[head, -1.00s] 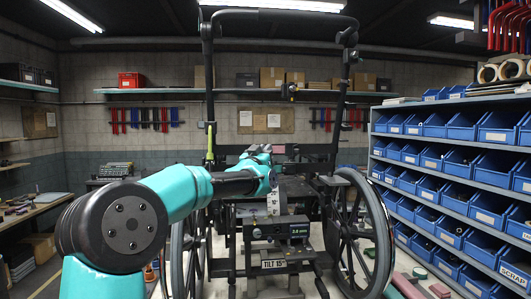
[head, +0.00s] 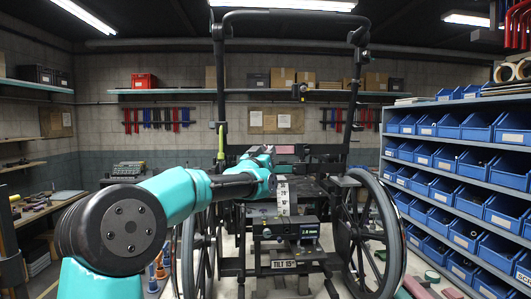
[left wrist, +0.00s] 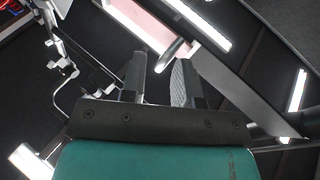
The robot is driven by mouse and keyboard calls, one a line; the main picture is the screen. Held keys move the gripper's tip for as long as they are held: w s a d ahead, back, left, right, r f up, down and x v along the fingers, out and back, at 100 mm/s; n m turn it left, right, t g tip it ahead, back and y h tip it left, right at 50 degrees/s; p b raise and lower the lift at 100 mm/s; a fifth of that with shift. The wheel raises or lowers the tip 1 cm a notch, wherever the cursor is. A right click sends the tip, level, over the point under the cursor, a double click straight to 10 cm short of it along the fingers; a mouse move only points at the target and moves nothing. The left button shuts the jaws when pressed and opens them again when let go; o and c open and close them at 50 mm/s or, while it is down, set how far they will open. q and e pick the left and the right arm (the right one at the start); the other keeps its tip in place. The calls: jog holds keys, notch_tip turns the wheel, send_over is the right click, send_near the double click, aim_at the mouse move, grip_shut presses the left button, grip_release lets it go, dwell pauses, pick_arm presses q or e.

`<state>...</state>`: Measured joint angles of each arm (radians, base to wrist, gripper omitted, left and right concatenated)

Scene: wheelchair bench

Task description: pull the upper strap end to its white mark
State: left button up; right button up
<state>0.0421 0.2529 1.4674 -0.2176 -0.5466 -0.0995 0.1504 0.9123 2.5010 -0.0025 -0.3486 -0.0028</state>
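My left arm reaches in from the left in the head view, and its gripper end (head: 268,158) is in front of the wheelchair's seat area. Its fingers are hard to make out there. In the left wrist view the two fingers of my left gripper (left wrist: 162,80) stand apart. A grey rounded bar end (left wrist: 172,54) shows beyond the gap; I cannot tell whether it is between them. I see no grip on anything. The wheelchair (head: 290,207) stands upright on the bench. I cannot pick out the strap end or its white mark. My right gripper is out of view.
The wheelchair's right wheel (head: 371,235) and tall black frame post (head: 220,90) flank the arm. A lime-green piece (head: 221,143) sits on that post. A tilt gauge (head: 283,198) stands below the gripper. Blue bins (head: 459,190) fill the right-hand shelves.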

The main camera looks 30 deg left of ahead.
pick_arm(q)
jog(key=shift+o, duration=0.5)
jog(key=shift+r, duration=0.1)
jog(key=v, duration=1.7)
jog(key=shift+s, duration=0.2)
